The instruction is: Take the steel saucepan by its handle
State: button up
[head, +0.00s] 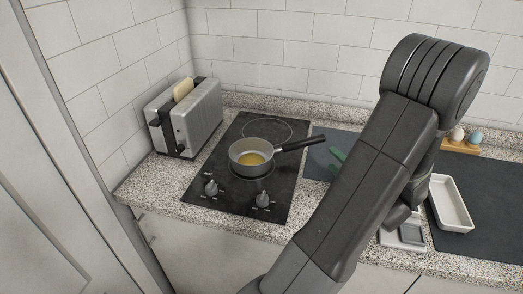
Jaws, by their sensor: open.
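The steel saucepan (236,154) stands upright on the black cooktop (220,195), on its middle part. Something yellow (251,159) lies in the bottom of the pan. Its dark handle (300,144) points right and slightly up in the head view, reaching past the cooktop's right edge. My arm rises across the right half of the view and bends down again behind itself. My gripper's fingers are hidden behind my arm, to the right of the pan and apart from its handle.
A steel toaster (190,120) with bread (182,89) stands left of the cooktop. Right of it are a blue-grey mat (318,168) and a green object (338,154). A white tray (450,204), a white device (405,240) and an egg holder (462,147) are farther right.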

jog(key=x, duration=0.8)
jog(key=shift+w+a+p, duration=0.15)
jog(key=shift+w+p, duration=0.2)
jog(key=shift+p, duration=0.05)
jog(key=shift+r+p+x, duration=0.15)
jog(key=shift+p+x, duration=0.15)
jog(key=shift+x, duration=1.05)
jog(key=shift+r+p+x, duration=0.1)
jog(key=shift+p+x, duration=0.15)
jog(key=shift+x, duration=1.1)
jog(key=shift+a, duration=0.1)
jog(key=shift+s, duration=0.1)
jog(key=shift+c, duration=0.4)
grip_shut()
